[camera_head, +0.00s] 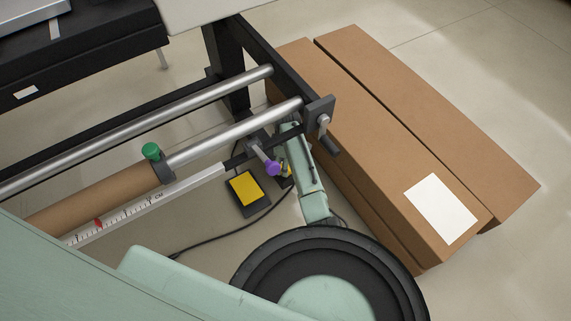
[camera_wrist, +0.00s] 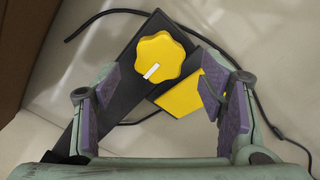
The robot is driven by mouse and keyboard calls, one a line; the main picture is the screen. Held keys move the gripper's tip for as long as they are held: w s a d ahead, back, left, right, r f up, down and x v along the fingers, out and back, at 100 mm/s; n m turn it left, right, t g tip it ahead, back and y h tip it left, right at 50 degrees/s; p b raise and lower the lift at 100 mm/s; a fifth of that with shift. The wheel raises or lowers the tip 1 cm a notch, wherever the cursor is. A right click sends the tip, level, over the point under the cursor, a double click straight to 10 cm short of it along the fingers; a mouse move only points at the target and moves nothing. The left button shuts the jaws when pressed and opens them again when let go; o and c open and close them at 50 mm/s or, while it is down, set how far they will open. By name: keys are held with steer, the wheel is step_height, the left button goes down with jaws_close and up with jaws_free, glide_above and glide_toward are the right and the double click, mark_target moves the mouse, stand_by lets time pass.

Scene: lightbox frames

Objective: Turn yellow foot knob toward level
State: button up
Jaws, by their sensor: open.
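The yellow foot knob (camera_wrist: 160,56) is a lobed disc with a white mark (camera_wrist: 152,71) near its lower edge. It sits on a black foot bar (camera_wrist: 112,98) in the wrist view. My gripper (camera_wrist: 160,87) is open, with one purple-padded finger to the left of the knob and one to the right. Both fingers are apart from the knob, and nothing is held. In the head view my arm reaches down beside the frame's end, and only a small yellow bit, perhaps the knob, shows there; my fingers are mostly hidden.
A yellow foot pedal (camera_head: 244,187) on a black base lies on the floor close by, with a black cable (camera_head: 215,237). Long cardboard boxes (camera_head: 400,140) stand on the right.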

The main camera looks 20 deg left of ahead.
steer(key=shift+f+b, duration=0.35)
steer(key=shift+f, duration=2.05)
steer(key=c, duration=1.2)
steer(key=shift+o, duration=0.2)
steer(key=shift+r, duration=0.1)
